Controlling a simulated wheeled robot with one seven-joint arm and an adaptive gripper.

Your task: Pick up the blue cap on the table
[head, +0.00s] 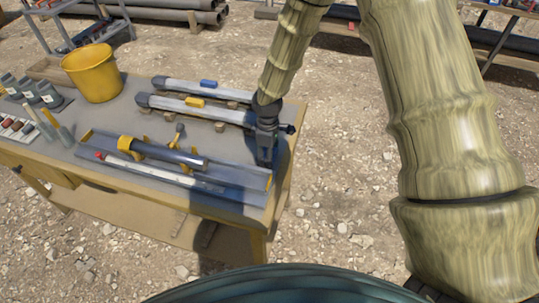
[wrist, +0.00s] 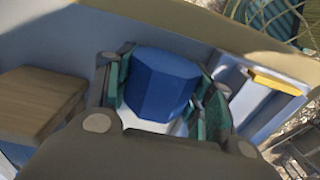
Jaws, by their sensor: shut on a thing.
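The blue cap (wrist: 161,84) sits between the two fingers of my gripper (wrist: 163,92) in the wrist view. My gripper is shut on its sides, and the cap's flat top and front faces show. In the head view my gripper (head: 266,150) points down over the right end of the table (head: 125,110), beside the right end of a tray. The cap is hidden by the gripper there. A pale surface shows under the cap in the wrist view; I cannot tell whether the cap touches it.
A wooden block (wrist: 40,100) lies left of the gripper in the wrist view. In the head view, grey tubes (head: 190,108), a long tray (head: 235,193) with rods and a yellow bucket (head: 92,73) crowd the table. Open gravel lies to the right.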

